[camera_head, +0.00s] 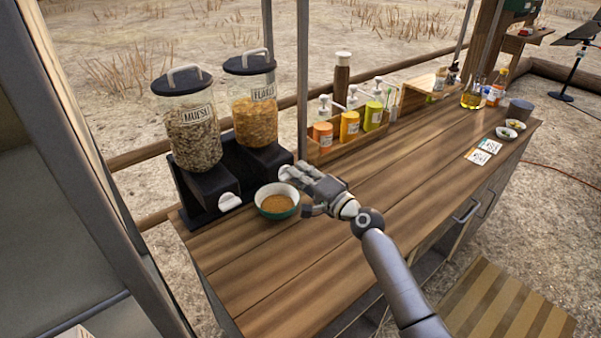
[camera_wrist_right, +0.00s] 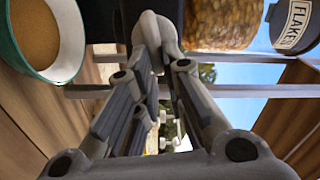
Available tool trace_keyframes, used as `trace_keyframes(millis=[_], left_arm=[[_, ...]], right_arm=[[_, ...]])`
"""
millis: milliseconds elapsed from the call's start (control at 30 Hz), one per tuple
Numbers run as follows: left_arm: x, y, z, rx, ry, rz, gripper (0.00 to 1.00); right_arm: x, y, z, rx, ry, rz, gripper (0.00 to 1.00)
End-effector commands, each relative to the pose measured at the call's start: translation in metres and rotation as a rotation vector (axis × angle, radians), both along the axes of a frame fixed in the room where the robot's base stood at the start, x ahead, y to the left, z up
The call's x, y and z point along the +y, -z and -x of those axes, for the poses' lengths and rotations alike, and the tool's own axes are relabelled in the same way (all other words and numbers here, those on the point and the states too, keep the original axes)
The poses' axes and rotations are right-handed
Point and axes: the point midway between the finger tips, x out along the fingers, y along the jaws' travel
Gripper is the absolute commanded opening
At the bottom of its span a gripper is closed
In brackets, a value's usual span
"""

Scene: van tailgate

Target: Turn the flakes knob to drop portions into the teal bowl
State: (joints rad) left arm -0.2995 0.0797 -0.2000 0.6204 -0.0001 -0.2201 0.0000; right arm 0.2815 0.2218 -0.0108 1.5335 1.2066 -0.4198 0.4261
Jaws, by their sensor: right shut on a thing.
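The flakes dispenser (camera_head: 254,108) is a clear canister of orange-brown flakes with a dark lid and a FLAKES label. It stands on a black base, and its white knob (camera_head: 287,173) is at the base's front. My right gripper (camera_head: 296,176) is shut on this knob, which it partly hides. In the right wrist view the fingers meet at the pale knob (camera_wrist_right: 160,30). The teal bowl (camera_head: 277,213) stands on the counter below the flakes outlet, just left of the gripper, with brown contents in it. The bowl also shows in the right wrist view (camera_wrist_right: 62,72). My left gripper is not in view.
The muesli dispenser (camera_head: 192,128) with its own white knob (camera_head: 230,202) stands to the left. A wooden caddy (camera_head: 345,142) with coloured pump bottles is behind the gripper. A metal post (camera_head: 303,75) rises beside the flakes canister. The counter (camera_head: 330,240) in front is clear.

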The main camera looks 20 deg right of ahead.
Motion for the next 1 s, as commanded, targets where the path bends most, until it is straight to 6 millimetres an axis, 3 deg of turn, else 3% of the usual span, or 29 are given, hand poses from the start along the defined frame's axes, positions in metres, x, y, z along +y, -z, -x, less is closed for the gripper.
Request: trace_keyframes(millis=[400,933,967,1000], left_arm=[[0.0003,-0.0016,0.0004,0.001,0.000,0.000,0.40],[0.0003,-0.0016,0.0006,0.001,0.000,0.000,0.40],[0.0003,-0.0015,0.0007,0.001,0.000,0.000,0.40],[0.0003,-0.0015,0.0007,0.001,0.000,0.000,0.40]], right_arm=[[-0.0004,0.0057,0.0001,0.064,0.000,-0.171,0.00],[-0.0007,0.0066,0.0001,0.073,0.001,-0.192,0.00],[-0.0006,0.0066,0.0001,0.073,0.001,-0.192,0.12],[-0.0006,0.0067,0.0001,0.072,0.001,-0.191,0.17]])
